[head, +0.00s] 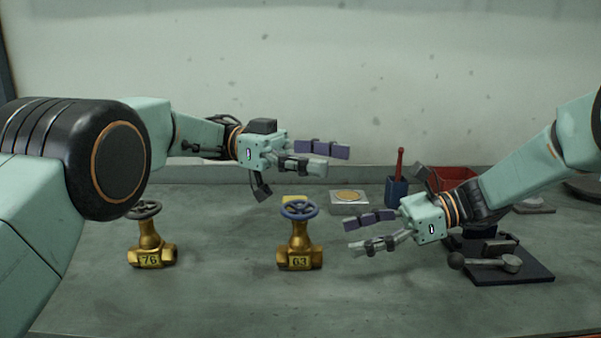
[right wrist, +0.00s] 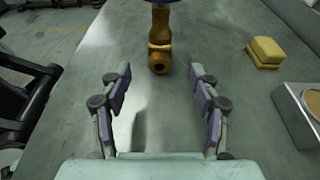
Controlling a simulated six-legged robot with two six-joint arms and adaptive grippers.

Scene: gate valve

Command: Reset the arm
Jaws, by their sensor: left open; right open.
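My left gripper (head: 325,159) is open and empty, held in the air above and behind the brass valve (head: 299,246) marked 63, which has a blue handwheel (head: 299,208). My right gripper (head: 356,233) is open and empty, to the right of that valve and apart from it. In the right wrist view the right gripper (right wrist: 160,95) has its fingers spread, with a brass valve body (right wrist: 160,48) ahead beyond the fingertips. A second brass valve (head: 150,247) marked 76, with a dark handwheel (head: 143,210), stands at the left, partly near my left arm.
A dark plate with a lever (head: 487,263) lies below my right arm. A red bin (head: 455,179), a blue holder with a red-handled tool (head: 397,190) and a grey block with a tan disc (head: 349,201) stand behind. Yellow blocks (right wrist: 265,52) lie at right. The front middle is clear.

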